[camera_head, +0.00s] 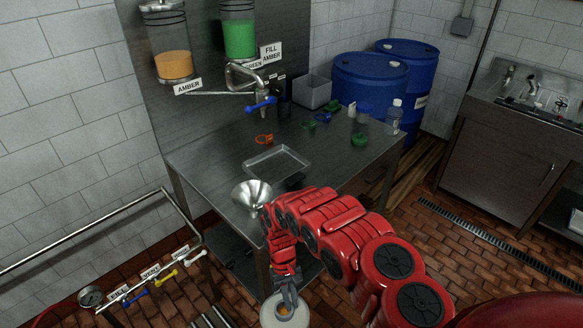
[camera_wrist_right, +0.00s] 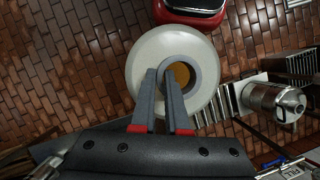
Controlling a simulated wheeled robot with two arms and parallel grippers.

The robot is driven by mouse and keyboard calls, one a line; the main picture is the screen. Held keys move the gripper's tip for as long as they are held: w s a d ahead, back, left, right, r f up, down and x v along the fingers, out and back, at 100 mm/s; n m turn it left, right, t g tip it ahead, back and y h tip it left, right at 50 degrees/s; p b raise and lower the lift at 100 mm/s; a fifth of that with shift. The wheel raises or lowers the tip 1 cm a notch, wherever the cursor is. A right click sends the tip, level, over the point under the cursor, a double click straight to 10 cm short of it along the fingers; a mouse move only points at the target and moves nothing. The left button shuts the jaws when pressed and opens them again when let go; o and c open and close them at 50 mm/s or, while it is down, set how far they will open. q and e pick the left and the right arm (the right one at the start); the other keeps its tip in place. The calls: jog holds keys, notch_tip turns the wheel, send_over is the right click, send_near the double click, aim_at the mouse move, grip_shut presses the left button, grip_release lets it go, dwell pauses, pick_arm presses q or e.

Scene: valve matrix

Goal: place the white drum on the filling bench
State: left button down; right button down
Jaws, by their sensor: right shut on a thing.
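The white drum (camera_head: 273,318) is at the bottom edge of the head view, partly cut off. It fills the middle of the right wrist view (camera_wrist_right: 143,62), seen from above, with a grey neck ring around an orange-brown centre. My right gripper (camera_head: 287,300) is shut on the drum, its two fingers (camera_wrist_right: 164,75) at the neck. The filling bench (camera_head: 215,153) is a grey metal table beyond the gripper; the drum is in front of it, lower in the picture. I cannot tell whether the drum touches the floor. My left gripper is not in view.
On the bench are a funnel (camera_head: 252,194), a shallow tray (camera_head: 276,163), a grey bin (camera_head: 313,92) and bottles (camera_head: 393,112). A blue-handled tap (camera_head: 260,105) hangs above. Blue barrels (camera_head: 368,85) stand behind. A pipe rail with coloured valves (camera_head: 165,277) is at the left.

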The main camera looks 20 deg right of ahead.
jog(key=shift+w+a+r, duration=0.25)
jog(key=shift+w+r, duration=0.05)
jog(key=shift+r, duration=0.25)
jog(key=shift+w+f, duration=0.15)
jog(key=shift+w, duration=0.4)
jog(key=shift+s, duration=0.1)
